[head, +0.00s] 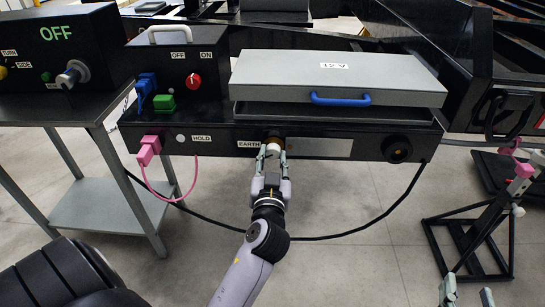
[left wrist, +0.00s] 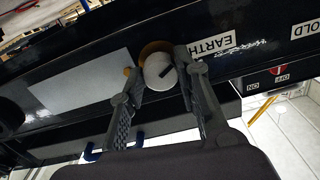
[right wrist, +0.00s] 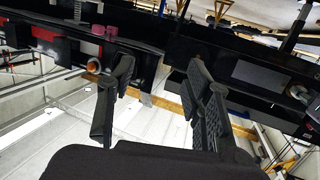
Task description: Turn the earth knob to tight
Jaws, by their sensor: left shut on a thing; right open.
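The earth knob (head: 272,146) sits on the front face of the black panel, just right of the EARTH label (head: 249,144). In the left wrist view the knob (left wrist: 159,71) is a pale round cap with a dark mark and a brass-coloured collar behind it. My left gripper (head: 272,153) is shut on the knob, with one finger on each side. The fingers hide part of its sides, and I cannot read any tight marking. My right gripper (head: 467,293) is open and empty at the lower right, away from the panel; its spread fingers show in the right wrist view (right wrist: 163,75).
A pink plug (head: 148,150) with a pink cable is on the panel's left, near the HOLD label (head: 201,138). A grey 12 V lid (head: 340,72) with a blue handle lies above. A red knob (head: 194,81) is behind. A black cable hangs below the panel.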

